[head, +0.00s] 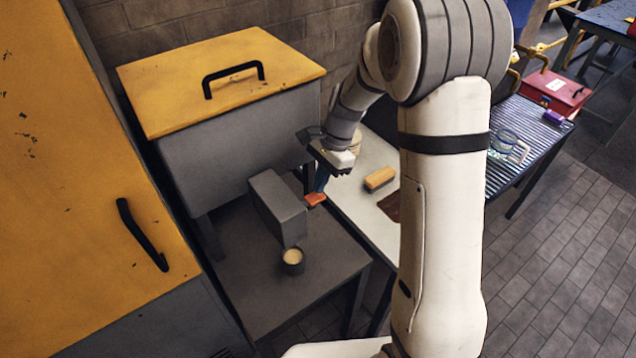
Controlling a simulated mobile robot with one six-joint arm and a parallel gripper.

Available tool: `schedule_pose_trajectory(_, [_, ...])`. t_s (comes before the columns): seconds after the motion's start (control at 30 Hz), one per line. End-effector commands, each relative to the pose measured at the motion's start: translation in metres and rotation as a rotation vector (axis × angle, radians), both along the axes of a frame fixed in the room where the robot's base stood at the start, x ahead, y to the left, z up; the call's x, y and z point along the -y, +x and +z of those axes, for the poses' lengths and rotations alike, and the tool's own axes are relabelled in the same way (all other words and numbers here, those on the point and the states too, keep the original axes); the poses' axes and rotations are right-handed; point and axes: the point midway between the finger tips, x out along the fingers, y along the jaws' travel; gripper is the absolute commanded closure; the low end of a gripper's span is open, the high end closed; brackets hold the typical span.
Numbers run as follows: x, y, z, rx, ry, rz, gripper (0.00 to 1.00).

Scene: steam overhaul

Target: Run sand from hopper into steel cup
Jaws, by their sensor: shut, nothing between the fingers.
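The hopper (240,138) is a large grey bin on legs with a yellow lid. A grey box-shaped spout (277,207) sticks out low at its front. The steel cup (292,268) stands upright on the dark stand below the spout's front end, and pale, sand-coloured material shows inside it. A small orange-red handle (315,199) shows at the right side of the spout. My gripper (325,179) is shut and empty, just above the orange-red handle. I cannot tell whether it touches the handle.
The dark stand (243,283) has free room around the cup. A pale bench (367,159) to the right holds a tan block (380,178). A yellow cabinet (85,150) stands close on the left. A red box (555,91) sits on a slatted table at the right.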

Motion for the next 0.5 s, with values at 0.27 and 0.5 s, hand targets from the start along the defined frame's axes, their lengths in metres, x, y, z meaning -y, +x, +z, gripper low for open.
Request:
schedule_pose_trajectory(0.27, [0.007,0.005,0.064,0.007,0.001,0.002,1.0])
schedule_pose_trajectory(0.5, [0.011,0.007,0.102,0.004,0.001,0.001,1.0])
